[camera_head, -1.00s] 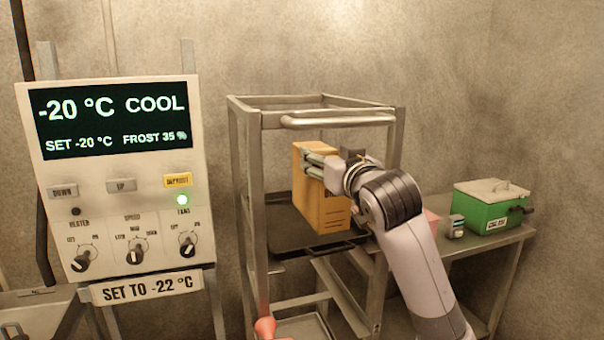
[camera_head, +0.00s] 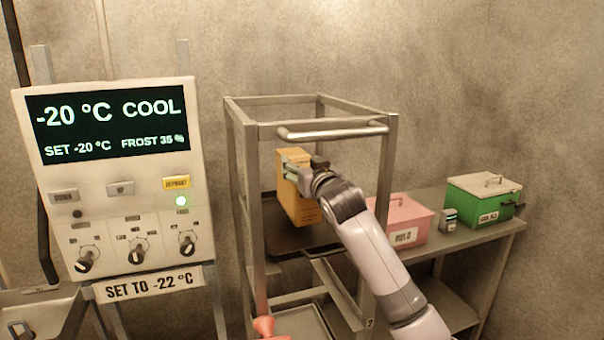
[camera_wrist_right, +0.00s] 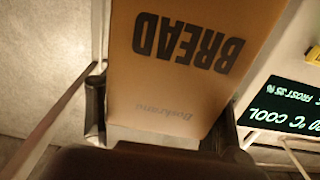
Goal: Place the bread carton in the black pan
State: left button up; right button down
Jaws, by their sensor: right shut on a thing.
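The orange bread carton (camera_head: 297,190) is upright, slightly tilted, inside the metal rack in the head view. My right gripper (camera_head: 297,172) is shut on its upper part. In the right wrist view the carton (camera_wrist_right: 195,60) fills the middle, with "BREAD" printed on it, between the two fingers. The black pan (camera_head: 318,236) lies in the rack below and behind the carton. I cannot tell whether the carton's bottom touches the pan.
The rack (camera_head: 246,200) has posts and a front top bar (camera_head: 333,132) close to my right arm. A control panel (camera_head: 118,180) stands left. A pink box (camera_head: 408,222), a small device (camera_head: 449,219) and a green box (camera_head: 484,200) sit on the right-hand shelf.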

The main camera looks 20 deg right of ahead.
jog(key=f, duration=0.1)
jog(key=f+p, duration=0.1)
jog(key=shift+w+f, duration=0.2)
jog(key=shift+f, duration=0.15)
jog(key=shift+f, duration=0.15)
jog(key=shift+c, duration=2.3)
grip_release()
jog(key=shift+f, duration=0.15)
